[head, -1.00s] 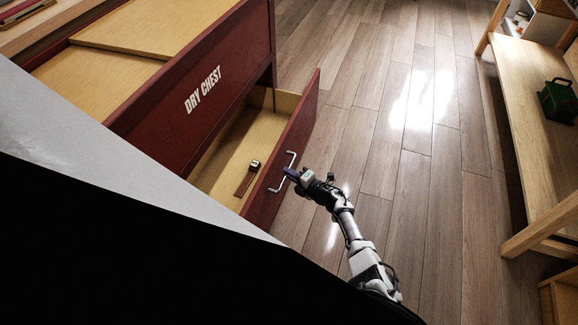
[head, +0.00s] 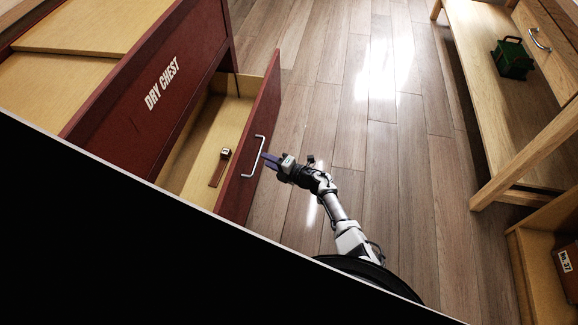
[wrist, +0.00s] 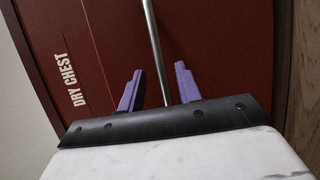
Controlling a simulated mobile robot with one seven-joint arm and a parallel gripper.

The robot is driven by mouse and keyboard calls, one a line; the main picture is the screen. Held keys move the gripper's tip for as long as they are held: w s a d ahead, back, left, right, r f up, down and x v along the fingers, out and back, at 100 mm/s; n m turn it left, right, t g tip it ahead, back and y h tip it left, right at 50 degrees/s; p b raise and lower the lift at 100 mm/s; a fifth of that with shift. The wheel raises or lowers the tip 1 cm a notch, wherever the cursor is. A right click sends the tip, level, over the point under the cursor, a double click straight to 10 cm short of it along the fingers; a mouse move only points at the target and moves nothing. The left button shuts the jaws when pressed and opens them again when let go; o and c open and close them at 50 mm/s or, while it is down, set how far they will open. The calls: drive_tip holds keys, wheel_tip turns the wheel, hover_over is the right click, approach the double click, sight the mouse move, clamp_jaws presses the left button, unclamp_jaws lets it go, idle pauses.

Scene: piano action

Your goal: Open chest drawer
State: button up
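The dark red dry chest (head: 150,100), lettered "DRY CHEST", stands at the left in the head view. Its drawer (head: 262,110) is pulled out, showing a pale wood inside. The metal bar handle (head: 246,176) is on the drawer's front. My gripper (head: 264,160) is just in front of the handle. In the wrist view my gripper (wrist: 158,82) has its purple fingers apart, and the handle bar (wrist: 154,40) appears between them, clear of both. I cannot tell how deep the bar sits between the fingers.
A small brown item with a dark block (head: 219,166) lies in the drawer. A wooden bench (head: 490,110) with a green object (head: 512,60) stands at the right. A wooden box unit (head: 525,255) is at lower right. The wood floor (head: 385,150) between is clear.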

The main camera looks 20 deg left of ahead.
drive_tip(key=p+v, duration=0.3)
drive_tip(key=v, duration=0.6)
drive_tip(key=shift+d, duration=0.4)
drive_tip(key=shift+s, duration=0.15)
